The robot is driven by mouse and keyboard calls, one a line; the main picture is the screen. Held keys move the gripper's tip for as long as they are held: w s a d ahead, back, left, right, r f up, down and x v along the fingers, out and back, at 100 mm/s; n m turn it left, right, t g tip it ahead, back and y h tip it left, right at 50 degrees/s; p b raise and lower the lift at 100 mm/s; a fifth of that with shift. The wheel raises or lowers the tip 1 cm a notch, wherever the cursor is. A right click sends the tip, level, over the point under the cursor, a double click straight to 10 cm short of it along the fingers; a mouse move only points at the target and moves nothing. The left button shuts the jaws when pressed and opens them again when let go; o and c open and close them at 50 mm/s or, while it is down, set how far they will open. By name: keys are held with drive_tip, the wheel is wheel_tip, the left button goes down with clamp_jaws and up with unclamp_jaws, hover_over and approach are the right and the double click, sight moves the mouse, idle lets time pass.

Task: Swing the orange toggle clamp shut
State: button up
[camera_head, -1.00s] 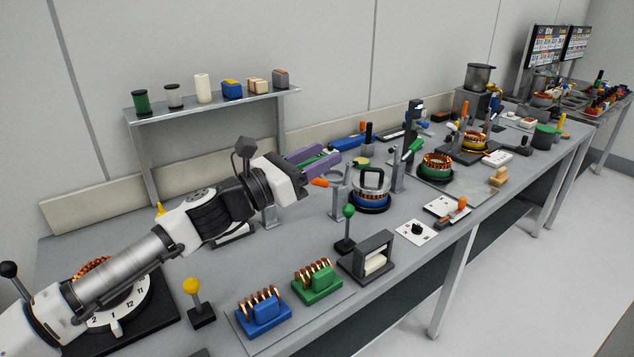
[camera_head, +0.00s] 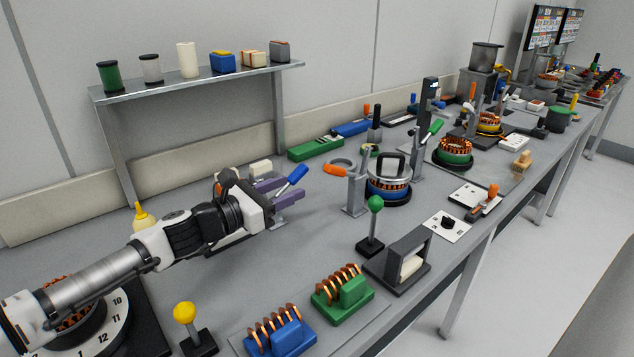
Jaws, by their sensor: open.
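The orange toggle clamp's handle (camera_head: 334,170) points left, nearly level, from the top of a grey metal post (camera_head: 354,197). The post stands just left of a copper-wound stator in a blue and grey ring (camera_head: 388,187), which has a black loop handle on top. My gripper (camera_head: 286,194), with purple fingers, is open and left of the orange handle, apart from it. A blue-handled lever (camera_head: 292,176) shows at my fingers; I cannot tell whether they touch it. Its base is mostly hidden behind my gripper.
A green-knobbed post (camera_head: 374,220) and a dark frame with a white roll (camera_head: 400,262) stand in front of the stator. A green-handled clamp (camera_head: 430,133) stands to its right. Green and blue coil blocks (camera_head: 343,292) lie at the front. A shelf (camera_head: 200,80) stands behind.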

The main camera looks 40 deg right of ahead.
sight(333, 172)
drive_tip(key=d+p, duration=0.1)
drive_tip(key=d, duration=0.3)
drive_tip(key=w+d+p, duration=0.1)
drive_tip(key=d, duration=0.3)
drive_tip(key=d+f+p, duration=0.1)
drive_tip(key=d, duration=0.3)
drive_tip(key=shift+w+d, duration=0.15)
drive_tip(key=shift+d, duration=0.05)
drive_tip(key=shift+w+d+f, duration=0.1)
drive_tip(key=shift+w+d, duration=0.05)
drive_tip(key=shift+d, duration=0.55)
drive_tip(key=shift+c, duration=0.3)
clamp_jaws()
